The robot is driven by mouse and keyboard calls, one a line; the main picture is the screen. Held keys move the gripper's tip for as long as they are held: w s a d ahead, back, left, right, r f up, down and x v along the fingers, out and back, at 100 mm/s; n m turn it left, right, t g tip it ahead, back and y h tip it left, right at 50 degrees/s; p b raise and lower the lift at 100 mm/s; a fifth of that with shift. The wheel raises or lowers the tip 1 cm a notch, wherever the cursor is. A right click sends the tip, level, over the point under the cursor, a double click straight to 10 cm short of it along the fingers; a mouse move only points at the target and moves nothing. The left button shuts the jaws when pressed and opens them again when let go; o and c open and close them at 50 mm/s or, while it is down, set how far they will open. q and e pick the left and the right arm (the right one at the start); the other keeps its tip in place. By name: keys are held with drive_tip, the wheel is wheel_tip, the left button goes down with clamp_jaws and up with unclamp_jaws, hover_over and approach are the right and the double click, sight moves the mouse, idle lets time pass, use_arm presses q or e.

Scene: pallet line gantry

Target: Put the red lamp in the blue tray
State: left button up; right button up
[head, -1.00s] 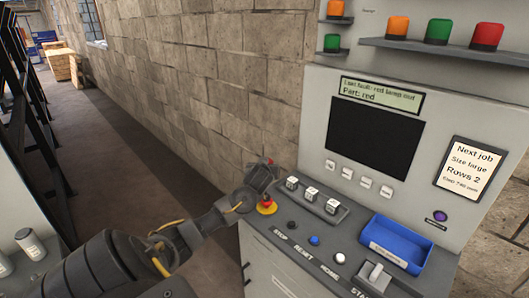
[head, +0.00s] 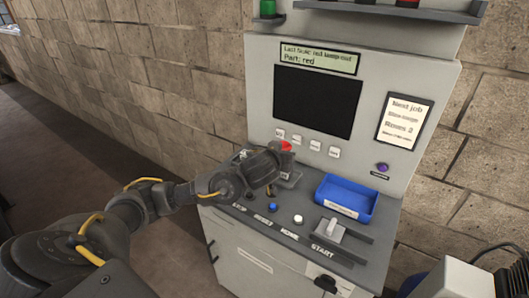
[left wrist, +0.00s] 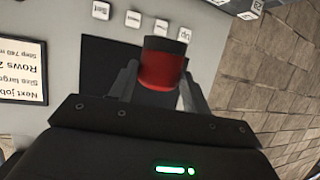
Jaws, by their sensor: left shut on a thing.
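The red lamp (left wrist: 161,72) is a short red cylinder with a dark end, held between the fingers of my left gripper (left wrist: 160,85) in the left wrist view. In the head view the lamp's red top (head: 286,146) shows just past my left gripper (head: 281,155), above the console in front of the screen. The blue tray (head: 345,197) lies on the console to the right of the lamp and looks empty, with a pale label on its front. My right gripper is out of view.
The console (head: 300,240) has a blue button (head: 273,207), a white button (head: 298,219) and a grey lever (head: 331,229) in front of the tray. A screen (head: 314,101) and a notice (head: 404,121) stand behind. A shelf (head: 400,10) with lamps is above.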

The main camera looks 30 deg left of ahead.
use_arm(q)
drive_tip(key=s+d+m+h+b, duration=0.2)
drive_tip(key=s+d+b, duration=0.4)
drive_tip(key=d, duration=0.4)
drive_tip(key=shift+d+r+m+h+b, duration=0.25)
drive_tip(key=shift+r+m+h+b, duration=0.3)
drive_tip(key=shift+b, duration=0.25)
drive_tip(key=shift+w, duration=0.1)
